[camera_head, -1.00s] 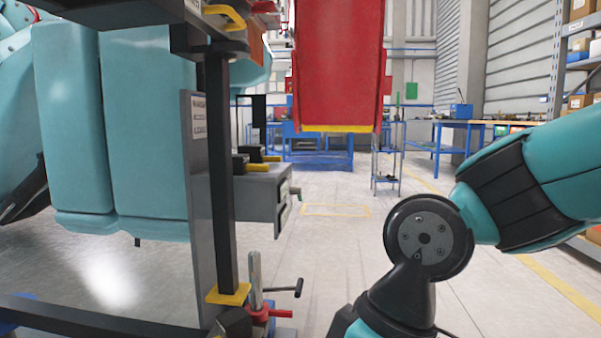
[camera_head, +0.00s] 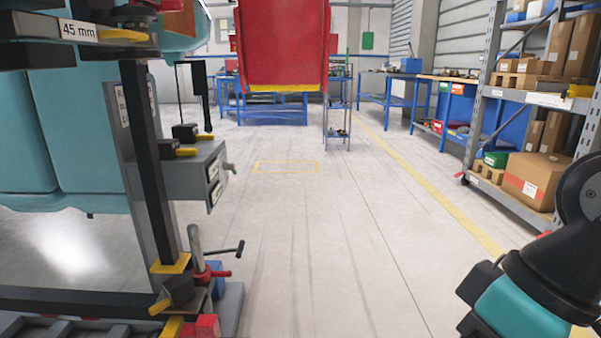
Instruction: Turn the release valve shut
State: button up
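A small red fitting (camera_head: 216,273) sits at the lower left of the head view, at the foot of a dark upright post. A pale upright lever (camera_head: 195,245) and a black bent handle (camera_head: 226,250) stand beside it. A grey box (camera_head: 180,180) on the post above has a small grey lever (camera_head: 230,168) on its right side. I cannot tell which of these is the release valve, or its setting. My arm shows at the lower right, well apart from them. My gripper is out of the picture.
Teal panels hang at the left behind the post (camera_head: 150,180). A red panel (camera_head: 285,45) hangs ahead. A shelf rack with cartons (camera_head: 538,178) stands at the right, near my arm. Blue workbenches (camera_head: 265,108) stand at the back. The middle floor (camera_head: 300,230) is clear.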

aim_at(227, 167)
jog(key=z, duration=0.65)
jog(key=i, duration=1.1)
jog(key=u, duration=0.75)
jog(key=i, duration=0.5)
jog(key=u, duration=0.65)
